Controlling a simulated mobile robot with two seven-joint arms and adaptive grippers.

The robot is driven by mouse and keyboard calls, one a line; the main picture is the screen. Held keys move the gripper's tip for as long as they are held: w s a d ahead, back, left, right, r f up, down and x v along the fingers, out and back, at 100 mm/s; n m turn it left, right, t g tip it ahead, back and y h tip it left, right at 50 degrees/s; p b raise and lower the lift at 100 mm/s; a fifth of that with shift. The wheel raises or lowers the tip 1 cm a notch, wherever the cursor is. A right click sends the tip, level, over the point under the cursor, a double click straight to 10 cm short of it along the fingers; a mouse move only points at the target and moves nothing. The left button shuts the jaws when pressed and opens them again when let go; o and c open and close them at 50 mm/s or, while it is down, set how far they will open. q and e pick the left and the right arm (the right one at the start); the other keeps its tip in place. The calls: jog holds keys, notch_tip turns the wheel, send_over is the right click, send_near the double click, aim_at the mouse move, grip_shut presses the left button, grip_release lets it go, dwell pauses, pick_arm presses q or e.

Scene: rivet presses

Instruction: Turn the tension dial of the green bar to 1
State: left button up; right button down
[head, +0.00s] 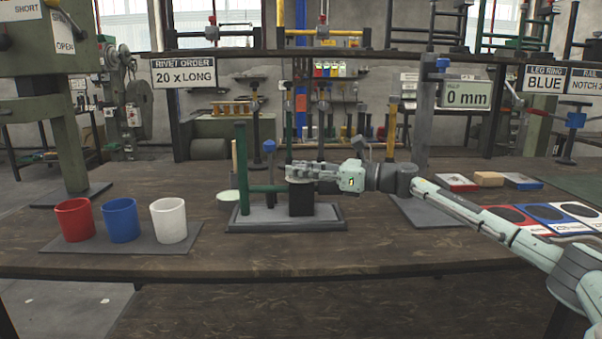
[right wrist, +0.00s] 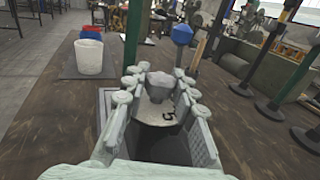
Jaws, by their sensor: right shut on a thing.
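The green bar is a green upright post (head: 242,165) with a green crosspiece (head: 265,188) running to a black block (head: 301,203) on a grey base plate (head: 331,221). The post also shows in the right wrist view (right wrist: 134,30). My right gripper (head: 296,172) reaches in from the right, above the black block. In the right wrist view, its fingers stand on both sides of the grey tension dial (right wrist: 157,108) and are shut on it. A dark "5" shows on the dial's pale face; its other marks are hidden or unreadable. My left gripper is not in view.
Red (head: 75,221), blue (head: 121,221) and white (head: 169,221) cups stand on a mat at left. A blue-topped post (head: 269,148) stands close behind the crosspiece. A "0 mm" display (head: 467,94) is at right. The table front is clear.

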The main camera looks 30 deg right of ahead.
dwell(0.3)
jog(key=c, duration=1.2)
grip_release()
jog(key=shift+s, duration=0.1)
jog(key=shift+s+d+f, duration=0.1)
jog(key=shift+s+d, duration=0.15)
jog(key=shift+v, duration=5.55)
